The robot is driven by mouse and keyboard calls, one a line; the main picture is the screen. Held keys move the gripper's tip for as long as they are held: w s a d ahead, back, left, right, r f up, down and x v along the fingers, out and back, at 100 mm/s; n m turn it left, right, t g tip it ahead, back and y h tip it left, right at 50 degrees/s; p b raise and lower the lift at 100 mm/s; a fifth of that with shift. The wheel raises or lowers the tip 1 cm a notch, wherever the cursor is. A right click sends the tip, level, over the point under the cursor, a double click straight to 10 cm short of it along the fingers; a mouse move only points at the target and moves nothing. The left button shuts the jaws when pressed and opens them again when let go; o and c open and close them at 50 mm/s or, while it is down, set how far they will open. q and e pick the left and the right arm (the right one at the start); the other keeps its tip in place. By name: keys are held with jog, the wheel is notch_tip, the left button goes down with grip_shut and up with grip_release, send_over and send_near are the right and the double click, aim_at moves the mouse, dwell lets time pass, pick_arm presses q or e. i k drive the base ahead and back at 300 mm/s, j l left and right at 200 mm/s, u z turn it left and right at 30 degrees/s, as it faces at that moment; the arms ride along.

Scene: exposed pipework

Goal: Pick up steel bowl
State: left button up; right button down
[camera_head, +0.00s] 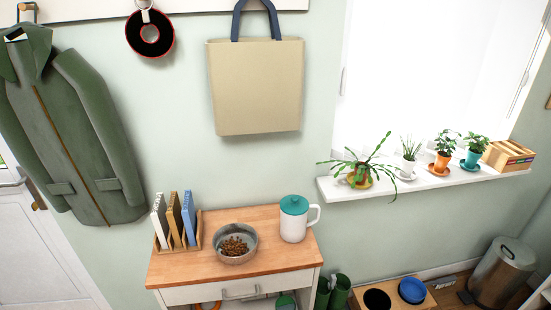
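The steel bowl (221,237) is round and grey, with a heap of small brown pieces in it. It sits upright on the wooden top of a small white cabinet (184,270), near the middle of that top. Neither my left nor my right gripper shows in the head view.
A white jug with a teal lid (293,224) stands close right of the bowl. A wooden rack (178,241) with upright boards or books stands to its left. The cabinet top's front strip is clear. A windowsill (345,190) with potted plants is at right; a bag (256,88) hangs above.

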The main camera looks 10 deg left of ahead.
aim_at(249, 235)
jog(key=i+j+z, duration=0.15)
jog(key=j+z, duration=0.15)
jog(key=j, duration=0.8)
jog(key=j+z, duration=0.3)
jog(key=j, duration=0.75)
